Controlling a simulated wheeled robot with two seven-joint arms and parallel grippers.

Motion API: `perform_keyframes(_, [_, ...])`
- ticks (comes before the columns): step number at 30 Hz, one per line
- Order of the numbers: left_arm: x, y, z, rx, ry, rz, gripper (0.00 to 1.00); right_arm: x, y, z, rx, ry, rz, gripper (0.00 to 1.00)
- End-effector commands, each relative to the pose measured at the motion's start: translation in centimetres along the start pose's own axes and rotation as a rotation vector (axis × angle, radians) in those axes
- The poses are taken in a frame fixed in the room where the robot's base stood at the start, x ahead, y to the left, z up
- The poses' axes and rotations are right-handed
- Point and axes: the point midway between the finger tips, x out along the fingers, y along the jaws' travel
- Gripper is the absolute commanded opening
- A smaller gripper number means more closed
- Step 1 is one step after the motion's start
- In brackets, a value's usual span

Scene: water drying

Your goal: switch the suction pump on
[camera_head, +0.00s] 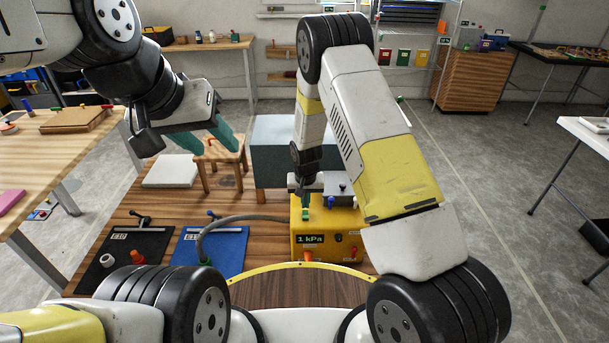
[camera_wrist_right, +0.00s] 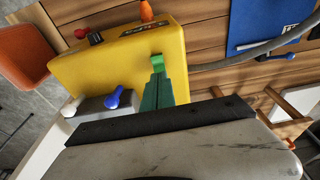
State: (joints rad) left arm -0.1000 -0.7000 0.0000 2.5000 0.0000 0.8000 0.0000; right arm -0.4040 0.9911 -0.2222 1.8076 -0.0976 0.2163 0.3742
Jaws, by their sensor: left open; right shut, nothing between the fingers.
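The yellow suction pump box (camera_head: 345,222) stands on the wooden floor platform, its display (camera_head: 310,239) reading 1 kPa. It also shows in the right wrist view (camera_wrist_right: 105,65). A bright green block (camera_wrist_right: 156,60) sits at the edge of its top face. My right gripper (camera_head: 305,205) is shut and empty, its dark green fingertips (camera_wrist_right: 157,75) right by that block; I cannot tell whether they touch it. A dark switch (camera_wrist_right: 95,39), a red knob (camera_wrist_right: 81,33) and an orange knob (camera_wrist_right: 146,10) are on the box. My left gripper (camera_head: 210,142) is open and empty, high at the left.
A grey hose (camera_head: 215,222) curves left from the pump. A grey block with a blue-knobbed lever (camera_wrist_right: 112,97) adjoins the box. A blue mat (camera_head: 222,248) and black mat (camera_head: 120,258) lie left. A wooden stool (camera_head: 219,160) and grey-blue box (camera_head: 272,165) stand behind.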

Motion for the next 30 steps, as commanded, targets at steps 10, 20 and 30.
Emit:
perform_keyframes(10, [0.0, 0.0, 0.0, 0.0, 0.0, 0.0, 0.48, 3.1, 0.0, 0.0, 0.0, 0.001, 0.0, 0.0])
perform_keyframes(20, [0.0, 0.0, 0.0, 0.0, 0.0, 0.0, 0.48, 3.2, 0.0, -0.1, 0.0, -0.001, 0.0, 0.0])
perform_keyframes(30, [0.0, 0.0, 0.0, 0.0, 0.0, 0.0, 0.48, 4.1, 0.0, -0.1, -0.001, -0.086, 0.003, 0.0])
